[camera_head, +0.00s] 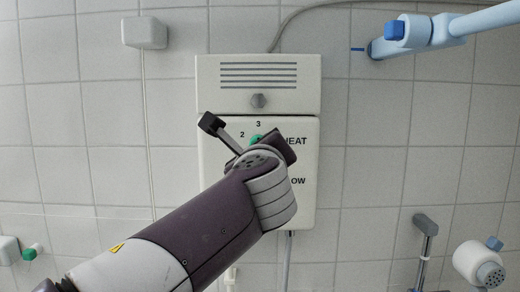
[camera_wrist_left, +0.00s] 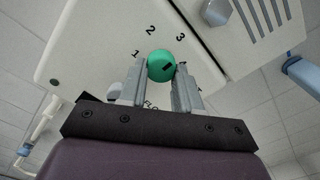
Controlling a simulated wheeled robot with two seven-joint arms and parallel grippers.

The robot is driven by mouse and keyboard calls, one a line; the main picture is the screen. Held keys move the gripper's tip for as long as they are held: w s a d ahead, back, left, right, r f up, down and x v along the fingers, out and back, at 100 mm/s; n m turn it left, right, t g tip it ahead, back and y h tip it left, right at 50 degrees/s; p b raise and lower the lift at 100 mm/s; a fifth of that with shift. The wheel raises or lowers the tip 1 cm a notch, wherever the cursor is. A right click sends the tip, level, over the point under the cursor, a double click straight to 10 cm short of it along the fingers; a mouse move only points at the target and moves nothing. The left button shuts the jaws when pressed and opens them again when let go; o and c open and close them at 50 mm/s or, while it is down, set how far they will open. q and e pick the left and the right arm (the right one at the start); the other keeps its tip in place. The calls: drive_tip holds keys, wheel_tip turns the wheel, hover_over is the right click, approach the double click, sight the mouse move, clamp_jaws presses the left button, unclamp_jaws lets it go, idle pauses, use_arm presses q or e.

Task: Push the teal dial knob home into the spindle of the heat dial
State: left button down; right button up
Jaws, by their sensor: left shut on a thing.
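The teal dial knob (camera_wrist_left: 161,66) shows between my left gripper's fingertips (camera_wrist_left: 161,72) in the left wrist view, with a dark mark on its face. The left gripper is shut on it. In the head view a small part of the knob (camera_head: 256,140) shows beside the HEAT label, below the number 3. The heat dial's spindle is hidden behind the knob and gripper, so I cannot tell how far the knob is seated. The white shower unit (camera_head: 305,210) carries the heat dial; it also shows in the left wrist view (camera_wrist_left: 95,50). My right gripper is not in view.
A grey hexagonal knob (camera_head: 258,100) sits on the unit's upper part, below the vents. A pull-cord box (camera_head: 144,32) hangs at upper left. A blue rail (camera_head: 440,30) is at upper right. A shower head (camera_head: 478,264) is at lower right.

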use_arm(q)
drive_tip(key=shift+w, duration=0.35)
drive_tip(key=shift+w, duration=0.15)
drive_tip(key=shift+w+p, duration=0.15)
drive_tip(key=shift+p, duration=0.15)
drive_tip(key=shift+w, duration=0.15)
drive_tip(key=c, duration=1)
unclamp_jaws()
drive_tip(key=shift+o, duration=1.4)
drive_tip(key=shift+w, duration=0.2)
drive_tip(key=shift+s, duration=0.1)
